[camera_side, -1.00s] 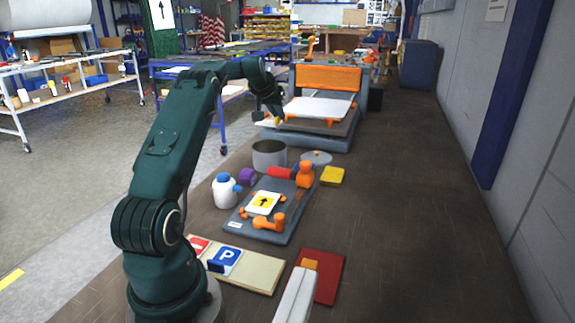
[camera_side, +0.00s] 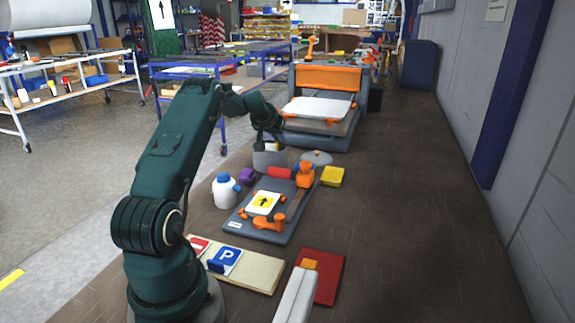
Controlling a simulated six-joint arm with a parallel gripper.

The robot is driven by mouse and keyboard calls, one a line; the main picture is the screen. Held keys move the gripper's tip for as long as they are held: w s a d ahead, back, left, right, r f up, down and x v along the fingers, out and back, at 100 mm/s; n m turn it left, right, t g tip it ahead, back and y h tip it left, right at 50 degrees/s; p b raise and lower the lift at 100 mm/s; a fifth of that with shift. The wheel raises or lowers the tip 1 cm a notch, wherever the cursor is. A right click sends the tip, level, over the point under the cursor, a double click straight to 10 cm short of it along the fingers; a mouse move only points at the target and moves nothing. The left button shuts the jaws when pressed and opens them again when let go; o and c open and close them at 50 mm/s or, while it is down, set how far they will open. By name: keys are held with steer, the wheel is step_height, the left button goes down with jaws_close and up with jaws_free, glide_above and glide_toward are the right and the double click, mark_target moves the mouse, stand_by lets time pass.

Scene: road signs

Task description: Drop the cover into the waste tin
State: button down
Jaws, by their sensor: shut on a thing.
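The waste tin (camera_side: 266,163) is a grey round can standing beyond the dark grey fixture. My gripper (camera_side: 270,143) is over the tin's mouth, pointing down, and hides part of its rim. The gripper is shut on the cover (camera_side: 271,147), of which only a small pale patch shows between the dark fingers. Most of the cover is hidden, and I cannot tell whether its lower edge is inside the tin or just above it.
A round grey lid (camera_side: 317,157) lies right of the tin. Nearer are a red roller (camera_side: 280,172), a white bottle (camera_side: 226,192), a purple block (camera_side: 247,177), a yellow block (camera_side: 332,177) and the fixture (camera_side: 275,232) with an arrow sign (camera_side: 263,203). A press (camera_side: 318,112) stands behind.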

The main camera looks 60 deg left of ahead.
steer(key=c, duration=0.9)
jaws_free()
steer(key=shift+r, duration=0.1)
step_height(320, 180, up, 7)
steer(key=shift+f, duration=0.1)
